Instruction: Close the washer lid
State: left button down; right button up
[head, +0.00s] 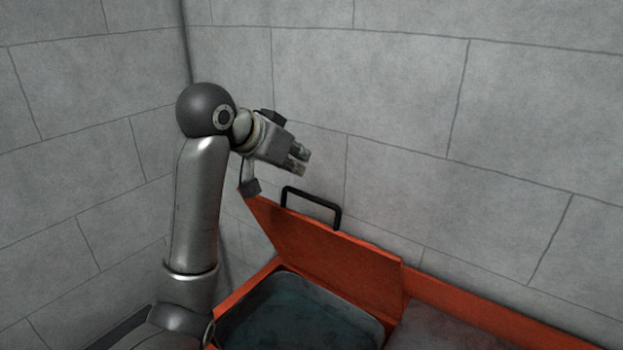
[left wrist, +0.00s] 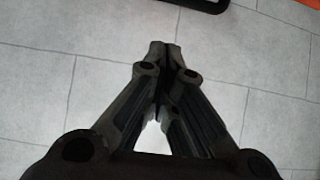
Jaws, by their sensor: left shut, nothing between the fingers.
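The orange washer lid (head: 325,255) stands raised, tilted up, at the back of the washer in the head view. A black handle (head: 312,205) sits on its top edge. Below the lid the washer's basin (head: 300,318) is uncovered and looks dark inside. My left gripper (head: 302,160) is above and slightly left of the handle, apart from it, in front of the grey wall. In the left wrist view its fingers (left wrist: 165,50) meet at the tips with nothing between them. A bit of a dark bar, probably the handle (left wrist: 205,3), shows at that view's top edge. My right gripper is not in view.
Grey block walls (head: 400,100) meet in a corner behind the washer. The orange washer body (head: 470,312) extends to the right with a grey top surface (head: 440,335). The space above the basin and right of my left arm is clear.

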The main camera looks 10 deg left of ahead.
pick_arm(q)
jog(key=w+d+f+p, duration=0.1)
jog(key=w+f+p, duration=0.3)
jog(key=f+p, duration=0.2)
jog(key=shift+w+d+f, duration=0.15)
jog(key=shift+w+d, duration=0.05)
jog(key=shift+d, duration=0.2)
dwell(0.3)
jog(key=shift+f, duration=0.1)
